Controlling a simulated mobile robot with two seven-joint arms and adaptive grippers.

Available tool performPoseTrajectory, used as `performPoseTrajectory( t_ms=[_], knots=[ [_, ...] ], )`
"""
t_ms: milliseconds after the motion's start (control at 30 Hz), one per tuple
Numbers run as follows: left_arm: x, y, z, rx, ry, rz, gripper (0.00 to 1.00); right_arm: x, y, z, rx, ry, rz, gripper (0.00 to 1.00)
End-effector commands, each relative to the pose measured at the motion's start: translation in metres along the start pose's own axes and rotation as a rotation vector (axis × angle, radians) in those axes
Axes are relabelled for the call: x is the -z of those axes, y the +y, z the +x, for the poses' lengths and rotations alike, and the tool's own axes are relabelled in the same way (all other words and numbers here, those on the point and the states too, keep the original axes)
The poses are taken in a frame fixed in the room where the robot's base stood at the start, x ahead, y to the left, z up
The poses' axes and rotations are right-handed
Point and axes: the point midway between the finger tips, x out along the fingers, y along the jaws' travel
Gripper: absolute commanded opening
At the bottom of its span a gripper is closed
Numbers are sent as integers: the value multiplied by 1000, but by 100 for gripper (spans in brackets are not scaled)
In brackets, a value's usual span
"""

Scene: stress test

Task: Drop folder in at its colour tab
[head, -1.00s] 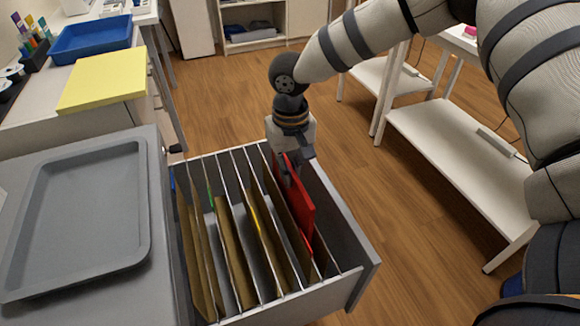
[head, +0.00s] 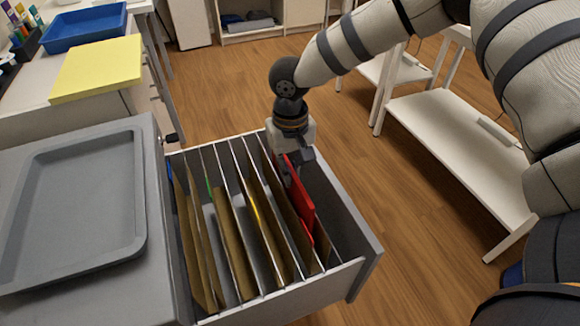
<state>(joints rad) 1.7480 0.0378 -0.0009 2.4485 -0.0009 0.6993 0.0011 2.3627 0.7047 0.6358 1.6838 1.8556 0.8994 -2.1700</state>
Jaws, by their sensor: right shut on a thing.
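The red folder (head: 300,200) stands upright near the right end of the open drawer (head: 350,240), its lower part down among the dividers. My right gripper (head: 294,170) is shut on its upper edge from above. Several brown folders (head: 234,240) stand in the drawer's slots to the left. A green tab (head: 209,187), a yellow tab (head: 254,207) and a blue tab (head: 169,172) show along them. A small red patch (head: 308,224) shows by the lower part of the red folder; whether it is a tab I cannot tell. My left gripper is not in view.
A grey tray (head: 140,225) lies on the cabinet top to the left of the drawer. A yellow block (head: 97,68) and a blue tray (head: 85,32) are behind it. A white shelf table (head: 460,150) stands at the right, with open wooden floor (head: 400,240) between.

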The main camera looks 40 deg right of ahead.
Motion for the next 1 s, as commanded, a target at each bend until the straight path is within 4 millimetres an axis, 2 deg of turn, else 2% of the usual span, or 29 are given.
performPoseTrajectory(
  t_ms=[500, 833, 900, 933, 967, 1000],
  knots=[
    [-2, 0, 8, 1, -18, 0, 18, 0, 0, 19, 1, -1, 0, 0],
    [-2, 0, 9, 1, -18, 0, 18, 0, 0, 20, 1, 1, 0, 0],
    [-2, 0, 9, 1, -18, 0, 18, 0, 0, 19, 1, 1, 0, 20],
    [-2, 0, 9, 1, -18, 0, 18, 0, 0, 19, 1, 1, 0, 27],
    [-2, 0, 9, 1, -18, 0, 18, 0, 0, 19, 1, 1, 0, 32],
    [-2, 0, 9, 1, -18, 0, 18, 0, 0, 20, 1, 0, 0, 32]
  ],
)
